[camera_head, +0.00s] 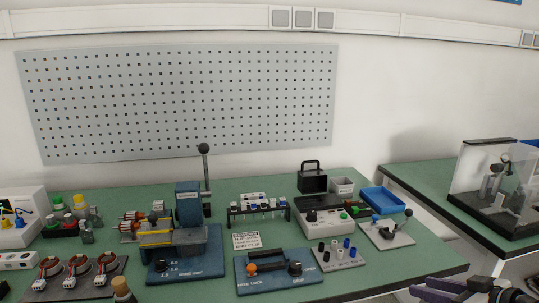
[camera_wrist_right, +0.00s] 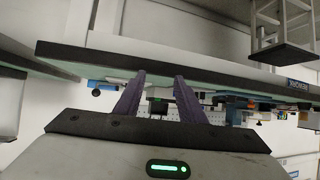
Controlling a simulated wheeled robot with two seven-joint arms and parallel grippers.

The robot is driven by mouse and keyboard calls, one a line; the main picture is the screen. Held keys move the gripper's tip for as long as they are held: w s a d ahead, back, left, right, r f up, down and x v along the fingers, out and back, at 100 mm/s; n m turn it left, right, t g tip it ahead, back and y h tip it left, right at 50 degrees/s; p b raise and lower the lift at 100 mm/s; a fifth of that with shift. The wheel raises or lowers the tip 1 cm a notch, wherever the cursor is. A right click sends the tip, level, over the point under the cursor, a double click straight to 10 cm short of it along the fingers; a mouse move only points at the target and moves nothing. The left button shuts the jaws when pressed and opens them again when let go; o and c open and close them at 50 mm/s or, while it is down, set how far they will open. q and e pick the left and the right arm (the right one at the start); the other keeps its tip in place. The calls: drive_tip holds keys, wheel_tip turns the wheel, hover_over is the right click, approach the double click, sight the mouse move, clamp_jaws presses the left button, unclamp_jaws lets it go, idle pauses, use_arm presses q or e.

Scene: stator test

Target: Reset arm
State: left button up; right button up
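My right gripper (camera_head: 438,290) shows at the lower right of the head view, in front of the green bench's front edge. Its two dark purple fingers also show in the right wrist view (camera_wrist_right: 160,92). They stand apart with a clear gap and nothing between them. The gripper appears apart from the bench and its equipment. My left gripper is in neither view.
The green bench (camera_head: 335,278) holds a blue lever press (camera_head: 188,205), a blue-based unit with an orange knob (camera_head: 278,270), a grey control box (camera_head: 328,221) and a blue tray (camera_head: 382,200). A second bench (camera_head: 425,185) carries a clear-walled enclosure (camera_head: 495,185).

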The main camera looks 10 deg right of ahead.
drive_tip(key=s+a+f+g, duration=0.1)
drive_tip(key=s+a+f, duration=0.5)
drive_tip(key=f, duration=0.3)
drive_tip(key=s+a+f+g, duration=0.1)
drive_tip(key=s+a+f, duration=0.45)
drive_tip(key=f, duration=0.35)
drive_tip(key=s+a+f, duration=0.3)
drive_tip(key=s+a, duration=0.2)
drive_tip(key=a, duration=0.2)
drive_tip(key=s+a+f+m+b, duration=0.1)
drive_tip(key=s+a+f, duration=0.2)
drive_tip(key=s+a, duration=0.3)
drive_tip(key=shift+s+a+g+h, duration=0.2)
drive_tip(key=shift+a+g+h, duration=0.15)
drive_tip(key=shift+a, duration=0.85)
